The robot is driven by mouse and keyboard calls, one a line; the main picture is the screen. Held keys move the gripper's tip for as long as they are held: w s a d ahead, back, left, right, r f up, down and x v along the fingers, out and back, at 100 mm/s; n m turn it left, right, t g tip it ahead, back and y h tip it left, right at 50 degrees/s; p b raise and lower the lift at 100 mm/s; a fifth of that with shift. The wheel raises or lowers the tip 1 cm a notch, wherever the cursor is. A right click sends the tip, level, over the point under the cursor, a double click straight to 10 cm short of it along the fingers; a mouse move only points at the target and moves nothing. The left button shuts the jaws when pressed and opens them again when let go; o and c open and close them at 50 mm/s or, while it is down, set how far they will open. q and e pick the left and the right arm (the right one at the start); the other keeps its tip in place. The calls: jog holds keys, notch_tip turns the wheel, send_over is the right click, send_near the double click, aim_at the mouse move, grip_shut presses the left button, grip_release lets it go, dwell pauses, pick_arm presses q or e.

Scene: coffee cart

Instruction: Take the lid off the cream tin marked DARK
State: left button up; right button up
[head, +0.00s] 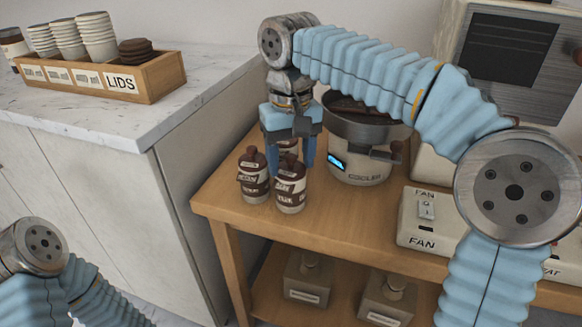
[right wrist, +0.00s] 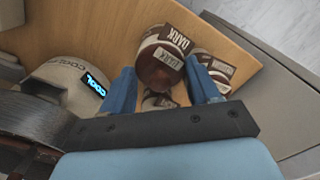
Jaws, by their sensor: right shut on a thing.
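The cream tin marked DARK (head: 290,200) stands upright at the front left of the wooden cart, its brown knobbed lid (head: 289,171) on top. It also shows in the right wrist view (right wrist: 157,68), between the fingers, with DARK labels facing up. My right gripper (head: 291,168) comes down from above with one blue finger on each side of the lid and is shut on it. I see no clear gap between lid and tin. My left arm shows at the lower left, but its gripper is out of view.
A similar tin (head: 253,185) stands close on the left, and another (head: 291,147) behind, partly hidden by my gripper. The cooler (head: 358,165) is just to the right. A fan switch box (head: 425,222) sits further right. A counter with a LIDS crate (head: 150,88) is at left.

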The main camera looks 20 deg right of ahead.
jog(key=shift+c, duration=1)
jog(key=shift+r, duration=0.1)
